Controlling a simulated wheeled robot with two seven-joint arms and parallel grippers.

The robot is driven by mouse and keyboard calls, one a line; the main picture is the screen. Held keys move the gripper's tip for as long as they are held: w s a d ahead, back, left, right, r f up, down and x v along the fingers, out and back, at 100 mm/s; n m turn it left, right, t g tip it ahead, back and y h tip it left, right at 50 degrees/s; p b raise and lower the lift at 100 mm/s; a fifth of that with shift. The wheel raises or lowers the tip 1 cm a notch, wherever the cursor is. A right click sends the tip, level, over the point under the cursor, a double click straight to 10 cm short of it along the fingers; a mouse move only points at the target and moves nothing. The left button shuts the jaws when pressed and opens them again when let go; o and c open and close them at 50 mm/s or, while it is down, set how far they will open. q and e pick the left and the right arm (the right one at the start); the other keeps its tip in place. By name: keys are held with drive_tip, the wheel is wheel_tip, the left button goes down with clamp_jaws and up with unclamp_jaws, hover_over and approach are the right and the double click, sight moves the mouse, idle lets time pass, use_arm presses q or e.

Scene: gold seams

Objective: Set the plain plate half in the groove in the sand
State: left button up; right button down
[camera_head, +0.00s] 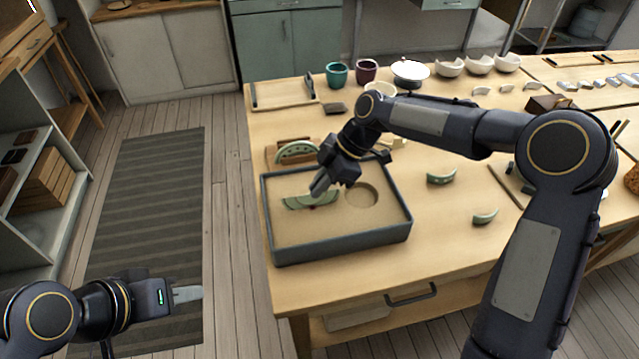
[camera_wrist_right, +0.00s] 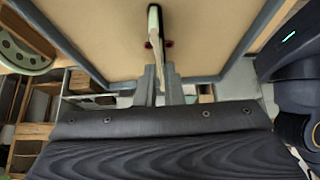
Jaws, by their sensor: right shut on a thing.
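The plain plate half (camera_head: 296,202), pale green, stands on edge at the sand in the tray (camera_head: 340,243), left of a round hollow. My right gripper (camera_head: 319,186) is shut on its upper part. In the right wrist view the plate half (camera_wrist_right: 154,28) shows edge-on between the fingertips (camera_wrist_right: 160,78). A small dark red spot (camera_wrist_right: 168,43) lies beside it. The groove is hidden, and I cannot tell how deep the plate half sits. My left gripper (camera_head: 188,294) is away from the table over the floor; its finger opening is unclear.
A green plate half with holes (camera_head: 297,152) stands in a wooden rack behind the tray. Green curved shards (camera_head: 441,177) lie right of the tray. Cups (camera_head: 337,74) and white bowls (camera_head: 449,67) stand at the back. The table's front left is clear.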

drive_tip(key=c, duration=1)
unclamp_jaws()
drive_tip(key=shift+r, duration=0.1)
drive_tip(key=shift+r+p, duration=2)
drive_tip(key=shift+r, duration=0.95)
